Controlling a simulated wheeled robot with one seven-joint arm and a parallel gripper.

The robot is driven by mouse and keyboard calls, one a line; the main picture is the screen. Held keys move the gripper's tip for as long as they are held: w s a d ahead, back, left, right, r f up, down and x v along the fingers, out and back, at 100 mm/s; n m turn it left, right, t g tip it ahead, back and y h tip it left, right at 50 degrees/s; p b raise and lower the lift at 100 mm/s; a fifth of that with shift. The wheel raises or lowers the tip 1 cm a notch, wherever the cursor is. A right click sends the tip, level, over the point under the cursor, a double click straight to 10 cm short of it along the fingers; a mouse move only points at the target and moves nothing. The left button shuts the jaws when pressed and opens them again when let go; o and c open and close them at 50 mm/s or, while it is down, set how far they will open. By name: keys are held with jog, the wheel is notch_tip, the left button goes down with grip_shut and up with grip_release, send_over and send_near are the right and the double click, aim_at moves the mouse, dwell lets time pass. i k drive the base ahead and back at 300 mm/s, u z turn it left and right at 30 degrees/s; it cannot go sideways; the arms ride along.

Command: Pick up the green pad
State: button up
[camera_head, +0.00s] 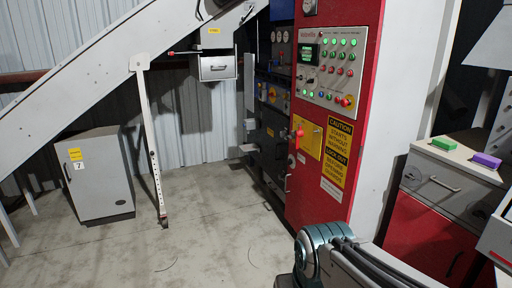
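The green pad (444,143) is a small flat green block. It lies on the light top of a grey and red drawer cabinet (447,190) at the right of the head view. A purple block (487,160) lies on the same top, to the right of the green pad and apart from it. My arm shows at the bottom, right of centre, well short of the cabinet. My gripper is not in view, so what it holds is hidden.
A red control cabinet (333,137) with buttons and a caution sign stands in the middle. A grey cabinet (100,177) and a sloped conveyor (85,85) with a support leg are at left. The concrete floor (190,250) at lower left is clear.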

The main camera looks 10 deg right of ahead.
aim_at(446, 145)
jog(key=z, duration=0.3)
jog(key=i, duration=1.15)
jog(key=z, duration=1.25)
jog(key=i, duration=1.35)
jog(key=z, duration=0.65)
